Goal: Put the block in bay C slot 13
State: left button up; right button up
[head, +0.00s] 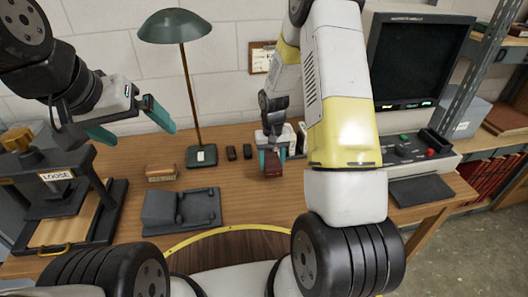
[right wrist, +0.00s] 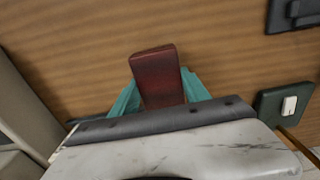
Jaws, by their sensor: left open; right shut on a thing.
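My right gripper (head: 270,155) is shut on a dark red block (head: 273,165) over the back middle of the wooden desk. In the right wrist view the block (right wrist: 158,76) stands out between the teal fingers (right wrist: 160,95), with wood behind it. I cannot tell whether the block touches the desk. My left gripper (head: 130,122) is open and empty, raised over the left part of the desk. No bay C or slot 13 label is readable in either view.
A green lamp (head: 175,26) stands at the desk's back. A press marked LOOSE (head: 57,176), a tan block (head: 160,173) and a dark grey cradle (head: 181,210) are at left. A monitor (head: 418,60) and control panel (head: 405,148) are at right, beside metal shelving (head: 480,75) with red books (head: 488,183).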

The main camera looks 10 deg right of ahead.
aim_at(272, 167)
jog(key=shift+w+d, duration=0.15)
jog(key=shift+w, duration=0.15)
jog(key=shift+w+f, duration=0.15)
jog(key=shift+f, duration=1.65)
jog(key=o, duration=1.5)
jog(key=shift+f, duration=0.1)
